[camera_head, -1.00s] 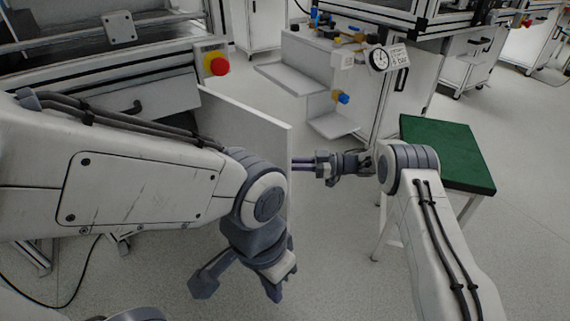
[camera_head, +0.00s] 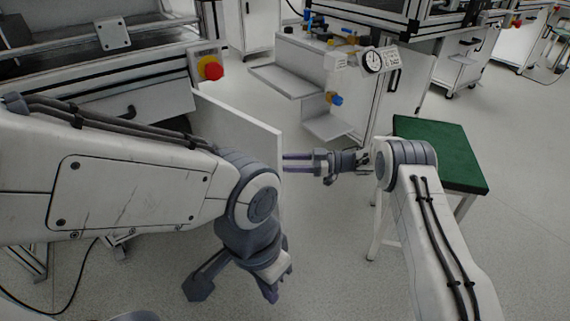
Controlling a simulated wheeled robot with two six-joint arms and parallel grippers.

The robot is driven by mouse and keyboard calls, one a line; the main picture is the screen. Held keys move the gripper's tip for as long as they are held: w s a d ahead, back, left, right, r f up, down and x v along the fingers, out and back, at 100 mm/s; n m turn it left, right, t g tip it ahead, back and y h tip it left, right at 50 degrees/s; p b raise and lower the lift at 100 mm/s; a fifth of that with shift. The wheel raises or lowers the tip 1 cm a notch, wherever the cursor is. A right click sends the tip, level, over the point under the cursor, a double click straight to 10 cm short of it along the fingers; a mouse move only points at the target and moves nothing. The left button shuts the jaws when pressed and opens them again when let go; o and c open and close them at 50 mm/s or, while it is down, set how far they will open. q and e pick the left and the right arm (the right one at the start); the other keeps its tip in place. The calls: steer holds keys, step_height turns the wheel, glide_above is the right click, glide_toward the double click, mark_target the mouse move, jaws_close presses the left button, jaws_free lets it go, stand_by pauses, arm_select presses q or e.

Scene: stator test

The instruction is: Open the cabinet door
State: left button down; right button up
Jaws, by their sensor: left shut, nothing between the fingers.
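The cabinet door (camera_head: 240,130) is a pale flat panel that stands swung out from the machine cabinet at the left, its free edge towards the middle of the view. My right gripper (camera_head: 286,162) points left, and its fingertips meet that free edge in the picture; I cannot tell whether they touch it or how far apart the fingers are. My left gripper (camera_head: 270,291) hangs low in front of the door, pointing down, shut and empty. My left arm hides the lower part of the door and much of the cabinet's opening.
A red emergency button (camera_head: 210,68) on a yellow plate sits on the cabinet above the door. A green-topped stool (camera_head: 440,150) stands behind my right arm. A white bench with a gauge (camera_head: 373,61) stands behind. Floor is clear at the right.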

steer(key=s+d+r+p, duration=0.5)
steer(key=d+r+p, duration=0.1)
steer(key=d+r, duration=0.3)
steer(key=shift+s+d+r, duration=0.15)
steer(key=shift+d+r, duration=0.2)
steer(key=shift+d, duration=0.35)
